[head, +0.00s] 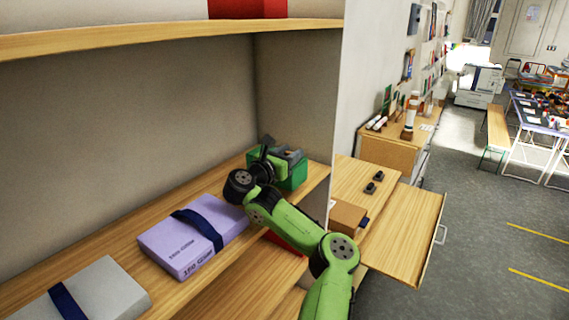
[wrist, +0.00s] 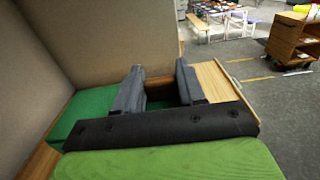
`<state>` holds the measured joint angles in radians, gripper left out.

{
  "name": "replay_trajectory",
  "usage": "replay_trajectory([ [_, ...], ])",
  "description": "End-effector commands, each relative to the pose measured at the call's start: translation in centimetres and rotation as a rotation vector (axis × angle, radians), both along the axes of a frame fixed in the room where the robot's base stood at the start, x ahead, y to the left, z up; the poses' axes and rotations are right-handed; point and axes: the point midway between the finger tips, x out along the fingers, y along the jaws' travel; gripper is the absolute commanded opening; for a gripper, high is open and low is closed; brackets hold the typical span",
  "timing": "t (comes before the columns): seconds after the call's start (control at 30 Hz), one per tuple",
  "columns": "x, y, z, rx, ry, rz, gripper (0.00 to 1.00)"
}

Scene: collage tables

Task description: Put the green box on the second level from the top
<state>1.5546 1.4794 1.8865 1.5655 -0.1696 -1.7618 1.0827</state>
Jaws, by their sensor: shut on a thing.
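The green box (head: 293,176) is on a wooden shelf (head: 232,172) of the shelving unit, at the shelf's right end near the side panel. My gripper (head: 291,153) is at the box's top, shut on it. In the wrist view the green box (wrist: 85,108) shows left of and behind the two grey fingers of my gripper (wrist: 160,85). The fingers stand apart with part of the box between them. Whether the box's underside touches the shelf is hidden.
A purple box (head: 190,240) with a dark strap lies left on the same shelf, and a grey box (head: 85,295) beyond it. A red box (head: 247,8) sits on the upper shelf (head: 130,35).

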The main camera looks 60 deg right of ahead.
Motion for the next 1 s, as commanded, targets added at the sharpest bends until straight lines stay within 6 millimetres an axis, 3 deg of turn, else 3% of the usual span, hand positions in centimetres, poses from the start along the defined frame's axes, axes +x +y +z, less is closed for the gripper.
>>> replay_trajectory([
  [0.13, -0.1, 0.0, -2.3, 0.0, 0.001, 0.0, 0.0],
  [0.47, 0.0, 0.0, -3.0, 0.0, -0.002, 0.001, 0.0],
  [0.5, 0.0, 0.0, -3.0, 0.0, -0.001, 0.0, 0.42],
  [0.63, 0.0, 0.0, -2.9, 0.0, -0.001, 0.0, 0.62],
  [1.0, 0.0, 0.0, -2.4, 0.0, 0.0, 0.0, 0.65],
])
